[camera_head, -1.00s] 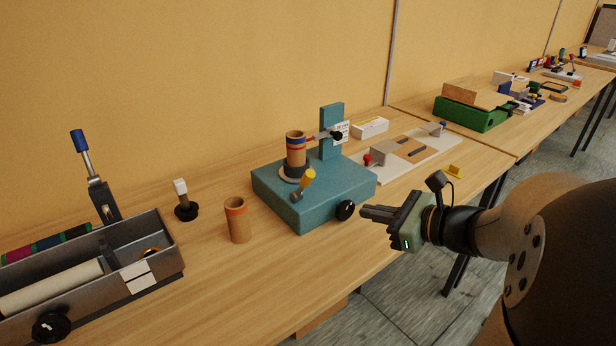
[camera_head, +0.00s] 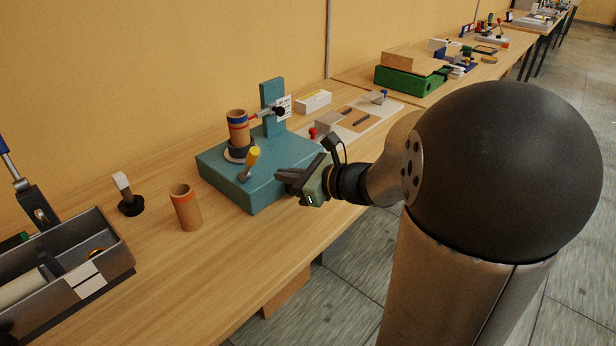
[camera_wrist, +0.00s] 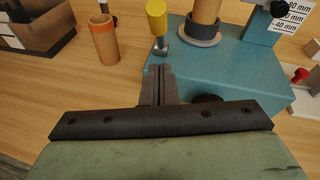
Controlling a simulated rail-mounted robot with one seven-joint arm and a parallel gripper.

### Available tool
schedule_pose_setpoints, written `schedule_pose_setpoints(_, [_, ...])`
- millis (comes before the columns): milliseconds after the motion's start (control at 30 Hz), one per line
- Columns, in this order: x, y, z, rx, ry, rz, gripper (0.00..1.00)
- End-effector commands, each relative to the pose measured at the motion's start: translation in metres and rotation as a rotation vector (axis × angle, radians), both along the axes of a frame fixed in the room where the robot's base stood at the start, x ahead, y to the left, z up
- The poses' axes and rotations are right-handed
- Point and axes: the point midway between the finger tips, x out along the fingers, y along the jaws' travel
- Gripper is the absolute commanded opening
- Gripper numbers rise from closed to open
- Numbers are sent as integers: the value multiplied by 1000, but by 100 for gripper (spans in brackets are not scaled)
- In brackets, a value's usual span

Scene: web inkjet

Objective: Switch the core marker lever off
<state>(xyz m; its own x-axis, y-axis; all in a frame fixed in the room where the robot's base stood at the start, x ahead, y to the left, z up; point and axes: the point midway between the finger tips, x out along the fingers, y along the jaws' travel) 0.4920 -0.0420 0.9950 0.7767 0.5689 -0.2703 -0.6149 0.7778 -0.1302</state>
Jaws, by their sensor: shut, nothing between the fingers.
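The core marker is a teal machine (camera_head: 225,187) on the wooden bench, with an upright post and a cardboard core on a dark round seat. Its lever (camera_head: 254,156) has a yellow grip on a short grey stem at the base's front left corner. The grip tilts up and to the right in the head view. The lever also stands upright in the wrist view (camera_wrist: 157,20), just beyond my fingertips. My gripper (camera_head: 279,178) is shut and empty at the base's front side, right of the lever and apart from it. It hides the black knob in the head view; part of that knob (camera_wrist: 208,98) shows in the wrist view.
A loose cardboard tube (camera_head: 186,209) and a black-based stamp (camera_head: 128,197) stand left of the machine. A grey tray (camera_head: 112,262) lies farther left. A white board (camera_head: 372,125) with a red knob and a white box (camera_head: 314,101) are to the right.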

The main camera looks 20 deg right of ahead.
Motion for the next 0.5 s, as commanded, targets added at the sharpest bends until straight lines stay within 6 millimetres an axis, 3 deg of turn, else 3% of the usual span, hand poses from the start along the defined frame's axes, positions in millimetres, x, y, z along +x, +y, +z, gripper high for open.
schedule_pose_setpoints(200, [23, 20, 13, 0, 0, 0, 0])
schedule_pose_setpoints(500, [31, 28, 18, -1, 1, 0, 0])
